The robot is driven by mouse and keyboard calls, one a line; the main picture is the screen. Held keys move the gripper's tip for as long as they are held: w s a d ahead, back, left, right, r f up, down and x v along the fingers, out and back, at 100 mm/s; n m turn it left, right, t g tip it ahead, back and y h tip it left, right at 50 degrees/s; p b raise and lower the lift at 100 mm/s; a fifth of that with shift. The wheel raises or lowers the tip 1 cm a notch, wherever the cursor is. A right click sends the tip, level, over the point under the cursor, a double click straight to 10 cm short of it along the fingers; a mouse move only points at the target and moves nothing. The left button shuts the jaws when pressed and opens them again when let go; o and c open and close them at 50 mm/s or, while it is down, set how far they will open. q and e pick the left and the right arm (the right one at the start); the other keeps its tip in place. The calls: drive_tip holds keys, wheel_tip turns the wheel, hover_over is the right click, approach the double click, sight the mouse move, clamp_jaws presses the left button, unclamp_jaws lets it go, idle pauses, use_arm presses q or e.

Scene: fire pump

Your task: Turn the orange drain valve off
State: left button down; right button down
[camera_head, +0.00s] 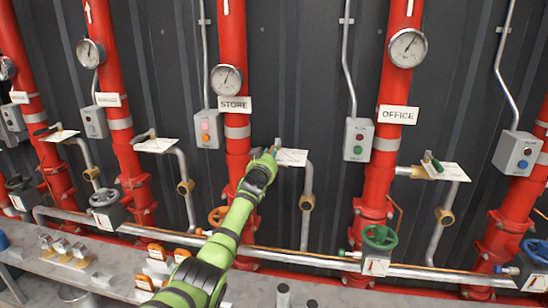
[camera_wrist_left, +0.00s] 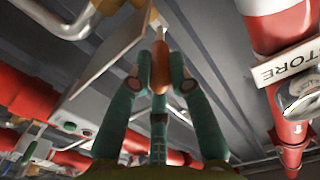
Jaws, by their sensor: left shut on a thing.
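My left gripper (camera_head: 268,160) reaches up to the small drain branch beside the red pipe signed STORE. In the left wrist view its teal fingers (camera_wrist_left: 160,78) are shut on the orange drain valve handle (camera_wrist_left: 161,66), which shows between the fingertips. In the head view the gripper hides most of this handle. A white tag (camera_head: 292,157) hangs right beside it. My right gripper is not in view.
The STORE sign (camera_head: 235,104), a gauge (camera_head: 226,80) and a switch box (camera_head: 207,129) are close by. A grey drain pipe (camera_head: 307,180) runs down at the right. An orange handwheel (camera_head: 217,216) sits lower on the STORE pipe.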

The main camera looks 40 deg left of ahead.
use_arm(q)
drive_tip(key=shift+a+r, duration=0.2)
drive_tip(key=shift+r, duration=0.3)
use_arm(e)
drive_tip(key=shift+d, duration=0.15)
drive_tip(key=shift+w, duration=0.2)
use_arm(q)
drive_tip(key=c, duration=1.1)
unclamp_jaws()
drive_tip(key=shift+w+a+f, duration=0.1)
drive_tip(key=shift+w+f, duration=0.15)
drive_tip(key=shift+f, duration=0.2)
drive_tip(key=shift+v, duration=0.8)
drive_tip(key=v, duration=1)
drive_tip(key=shift+s, duration=0.2)
